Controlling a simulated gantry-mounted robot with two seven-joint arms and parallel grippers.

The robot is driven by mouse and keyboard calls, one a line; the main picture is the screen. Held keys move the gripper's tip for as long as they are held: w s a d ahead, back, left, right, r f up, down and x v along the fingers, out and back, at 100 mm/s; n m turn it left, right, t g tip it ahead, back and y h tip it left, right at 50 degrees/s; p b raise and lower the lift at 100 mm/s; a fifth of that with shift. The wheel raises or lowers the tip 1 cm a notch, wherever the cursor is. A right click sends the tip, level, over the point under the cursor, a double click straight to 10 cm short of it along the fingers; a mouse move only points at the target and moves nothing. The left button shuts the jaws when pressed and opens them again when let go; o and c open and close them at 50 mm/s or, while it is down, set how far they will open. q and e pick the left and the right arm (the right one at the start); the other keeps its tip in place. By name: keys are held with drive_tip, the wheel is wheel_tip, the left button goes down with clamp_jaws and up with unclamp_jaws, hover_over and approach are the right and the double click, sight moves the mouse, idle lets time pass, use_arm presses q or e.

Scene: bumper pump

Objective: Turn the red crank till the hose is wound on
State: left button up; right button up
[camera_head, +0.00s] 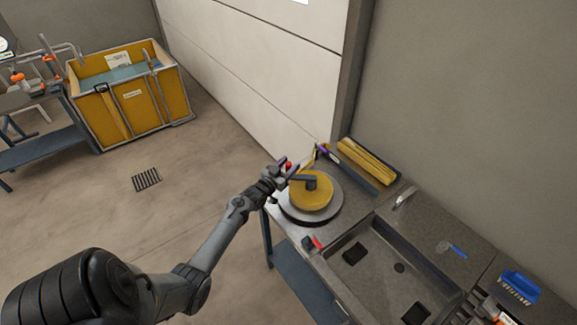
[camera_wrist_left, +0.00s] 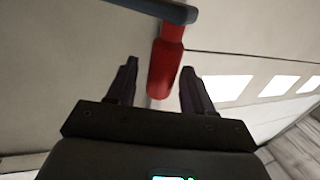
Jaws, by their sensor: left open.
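The red crank handle (camera_head: 289,166) stands at the left edge of the yellow reel (camera_head: 318,198) in the head view. A dark crank arm (camera_head: 304,179) joins it to the reel's middle. My left gripper (camera_head: 281,171) is at the handle and partly hides it. In the left wrist view, the red handle (camera_wrist_left: 165,66) hangs from a blue-grey bar (camera_wrist_left: 150,8). The open fingers of my left gripper (camera_wrist_left: 159,68) stand on either side of it, with visible gaps. I cannot clearly tell the hose from the yellow reel. My right gripper is not in view.
The reel sits on a grey round base (camera_head: 337,205) on a metal sink counter (camera_head: 375,214). A tray with yellow bars (camera_head: 365,161) lies behind it against the wall. A blue brush (camera_head: 520,287) is at the right. A yellow bin (camera_head: 130,100) stands far left.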

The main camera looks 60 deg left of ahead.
use_arm(q)
clamp_jaws()
idle(0.4)
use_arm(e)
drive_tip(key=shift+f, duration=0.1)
